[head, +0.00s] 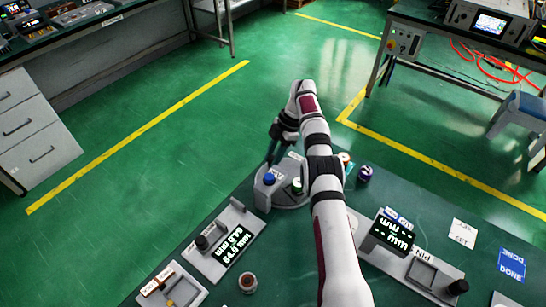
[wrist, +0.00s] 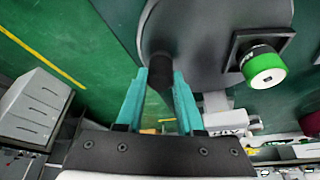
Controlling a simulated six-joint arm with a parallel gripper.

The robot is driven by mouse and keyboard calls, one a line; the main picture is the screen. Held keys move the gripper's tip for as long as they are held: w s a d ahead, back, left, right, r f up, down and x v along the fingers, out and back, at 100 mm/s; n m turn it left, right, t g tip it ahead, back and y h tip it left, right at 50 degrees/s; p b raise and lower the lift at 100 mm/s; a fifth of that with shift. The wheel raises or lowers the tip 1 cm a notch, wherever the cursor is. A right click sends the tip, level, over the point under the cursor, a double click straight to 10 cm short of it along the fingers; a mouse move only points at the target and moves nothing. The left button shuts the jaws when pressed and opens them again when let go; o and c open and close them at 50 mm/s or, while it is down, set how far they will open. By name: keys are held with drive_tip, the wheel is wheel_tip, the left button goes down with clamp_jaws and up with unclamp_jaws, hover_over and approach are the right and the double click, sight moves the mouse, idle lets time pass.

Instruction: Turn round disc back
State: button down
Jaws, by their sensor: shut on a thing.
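The grey round disc (wrist: 215,25) fills the top of the wrist view. It also shows in the head view (head: 288,203), partly hidden by my arm. A dark upright post (wrist: 160,65) stands near the disc's rim. My gripper (wrist: 160,78) is shut on this post, with a teal finger on each side. In the head view my gripper (head: 271,158) is over the disc's far left side. A blue-topped piece (head: 269,179) shows at the disc's left in the head view.
A display unit (head: 230,243) with a dark knob stands left of my arm, and another display (head: 392,232) stands right. A small round piece (head: 247,282) lies in front. A dark round piece (head: 365,173) stands right of my arm. Green floor lies beyond the bench.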

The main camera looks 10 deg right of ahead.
drive_tip(key=c, duration=0.5)
unclamp_jaws()
wheel_tip(320, 180, up, 4)
drive_tip(key=shift+r, duration=0.1)
drive_tip(key=s+d+r, duration=0.2)
drive_tip(key=d, duration=0.1)
drive_tip(key=s+d+r, duration=0.2)
drive_tip(key=d, duration=0.1)
drive_tip(key=s+d+r, duration=0.1)
drive_tip(key=d+r, duration=0.1)
drive_tip(key=d, duration=0.2)
drive_tip(key=shift+s+r, duration=0.4)
drive_tip(key=shift+c, duration=0.5)
